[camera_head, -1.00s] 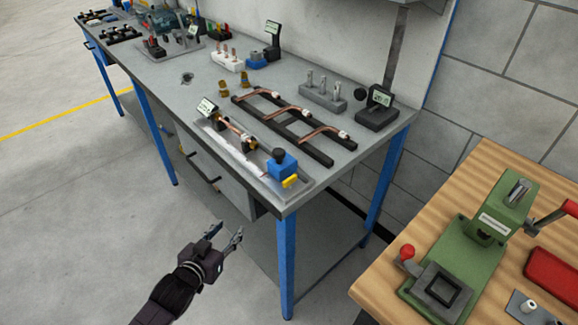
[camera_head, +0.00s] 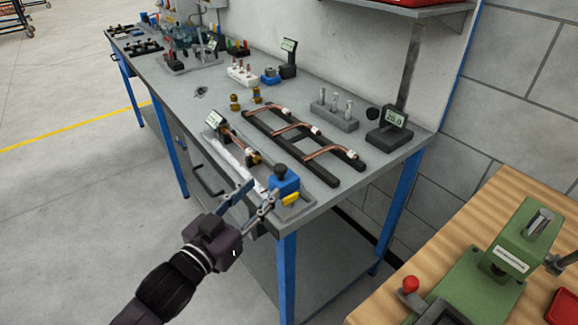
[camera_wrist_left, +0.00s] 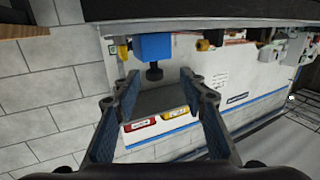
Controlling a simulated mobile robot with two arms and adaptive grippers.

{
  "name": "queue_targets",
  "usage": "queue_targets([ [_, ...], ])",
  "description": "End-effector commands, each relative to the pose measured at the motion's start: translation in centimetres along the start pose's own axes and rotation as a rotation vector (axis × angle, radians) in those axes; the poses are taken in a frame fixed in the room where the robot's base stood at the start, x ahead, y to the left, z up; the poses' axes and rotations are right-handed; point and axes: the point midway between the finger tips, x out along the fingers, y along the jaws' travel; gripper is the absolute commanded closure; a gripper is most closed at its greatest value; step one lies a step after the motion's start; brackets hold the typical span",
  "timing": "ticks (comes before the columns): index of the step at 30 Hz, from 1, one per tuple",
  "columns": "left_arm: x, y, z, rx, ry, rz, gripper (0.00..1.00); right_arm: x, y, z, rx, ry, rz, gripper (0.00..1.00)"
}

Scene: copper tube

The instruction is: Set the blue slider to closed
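The blue slider (camera_head: 284,181) is a blue block with a dark knob on top and a yellow piece at its front. It sits at the near right end of a long grey fixture on the bench's front edge. It also shows in the left wrist view (camera_wrist_left: 152,48), upside down, with its dark knob pointing down. My left gripper (camera_head: 260,194) is open and empty, just left of and in front of the slider. In the left wrist view the open fingers (camera_wrist_left: 160,80) point toward the block, which lies beyond the tips. My right gripper is in neither view.
A copper tube (camera_head: 236,142) lies along the fixture behind the slider. A black rack (camera_head: 332,180) with several copper tubes stands to the right. A small display (camera_head: 392,118) stands behind it. A green press (camera_head: 515,250) stands on the wooden table at right.

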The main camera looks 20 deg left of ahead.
Motion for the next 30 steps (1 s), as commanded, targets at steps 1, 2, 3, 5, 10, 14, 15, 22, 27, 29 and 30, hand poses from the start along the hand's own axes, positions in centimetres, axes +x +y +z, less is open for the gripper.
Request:
queue_targets([
  [1, -0.2, 0.3, -0.6, 0.001, 0.014, 0.007, 0.61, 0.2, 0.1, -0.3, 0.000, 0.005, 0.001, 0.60],
  [2, -0.3, 0.4, -0.9, 0.001, 0.019, 0.010, 0.61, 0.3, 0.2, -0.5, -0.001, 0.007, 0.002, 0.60],
  [3, -0.3, 0.6, -1.2, 0.001, 0.025, 0.013, 0.61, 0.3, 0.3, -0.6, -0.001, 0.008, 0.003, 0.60],
  [5, -0.2, 0.7, -1.5, 0.000, 0.029, 0.015, 0.61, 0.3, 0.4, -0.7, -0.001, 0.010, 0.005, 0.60],
  [10, 1.0, 0.7, -1.6, 0.000, 0.031, 0.014, 0.61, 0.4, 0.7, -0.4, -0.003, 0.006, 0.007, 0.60],
  [14, 2.6, 0.7, -1.7, 0.000, 0.032, 0.015, 0.61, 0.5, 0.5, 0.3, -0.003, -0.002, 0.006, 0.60],
  [15, 3.2, 0.7, -1.6, -0.001, 0.031, 0.014, 0.61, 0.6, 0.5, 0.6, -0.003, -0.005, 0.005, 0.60],
  [22, 5.9, 0.7, -1.6, -0.002, 0.030, 0.014, 0.61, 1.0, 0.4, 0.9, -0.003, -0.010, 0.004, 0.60],
  [27, 7.0, 0.8, -1.6, -0.002, 0.028, 0.014, 0.61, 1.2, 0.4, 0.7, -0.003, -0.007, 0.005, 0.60],
  [29, 7.2, 0.8, -1.7, -0.002, 0.029, 0.014, 0.61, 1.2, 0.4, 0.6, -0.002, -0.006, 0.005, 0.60],
  [30, 7.3, 0.8, -1.7, -0.002, 0.028, 0.014, 0.61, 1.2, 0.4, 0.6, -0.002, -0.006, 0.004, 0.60],
])
